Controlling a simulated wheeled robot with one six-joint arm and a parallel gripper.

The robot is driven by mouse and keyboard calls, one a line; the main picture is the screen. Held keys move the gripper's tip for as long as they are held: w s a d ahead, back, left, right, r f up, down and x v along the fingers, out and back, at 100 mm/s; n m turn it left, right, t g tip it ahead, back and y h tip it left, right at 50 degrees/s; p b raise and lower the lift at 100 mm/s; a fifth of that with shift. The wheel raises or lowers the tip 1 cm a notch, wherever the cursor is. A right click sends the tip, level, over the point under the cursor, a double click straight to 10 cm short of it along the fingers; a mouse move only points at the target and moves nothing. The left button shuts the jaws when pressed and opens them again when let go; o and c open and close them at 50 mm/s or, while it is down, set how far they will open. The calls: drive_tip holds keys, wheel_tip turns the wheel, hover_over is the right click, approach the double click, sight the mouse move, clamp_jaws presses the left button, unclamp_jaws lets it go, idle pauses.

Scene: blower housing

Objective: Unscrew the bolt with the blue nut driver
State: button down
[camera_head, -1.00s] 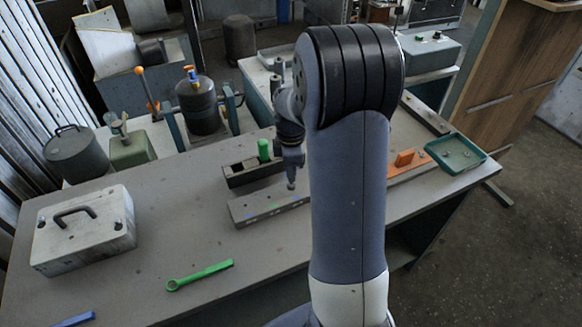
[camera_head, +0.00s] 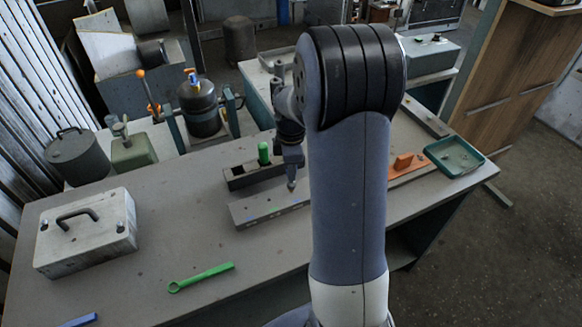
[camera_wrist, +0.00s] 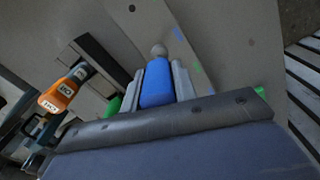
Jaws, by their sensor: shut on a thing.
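My gripper (camera_wrist: 157,88) is shut on the blue nut driver (camera_wrist: 157,82), whose blue handle lies between the two grey jaws in the wrist view. The driver's round grey tip (camera_wrist: 159,50) points away from the jaws, toward the grey block. In the head view my gripper (camera_head: 291,165) points down over that long grey block (camera_head: 255,211), with the tip at or just above its top. I cannot tell whether it touches. Small coloured marks show on the block. The bolt cannot be made out; the tip may hide it.
A green-handled driver (camera_head: 264,152) stands in a dark open holder (camera_head: 238,178) just behind the block. A green wrench (camera_head: 201,277) and a white toolbox (camera_head: 85,250) are left on the table. A teal tray (camera_head: 470,150) and an orange piece (camera_head: 403,162) are right. The front middle is clear.

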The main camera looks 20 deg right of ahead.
drive_tip(key=shift+r+p, duration=2.15)
drive_tip(key=shift+r, duration=1.15)
drive_tip(key=shift+f, duration=0.1)
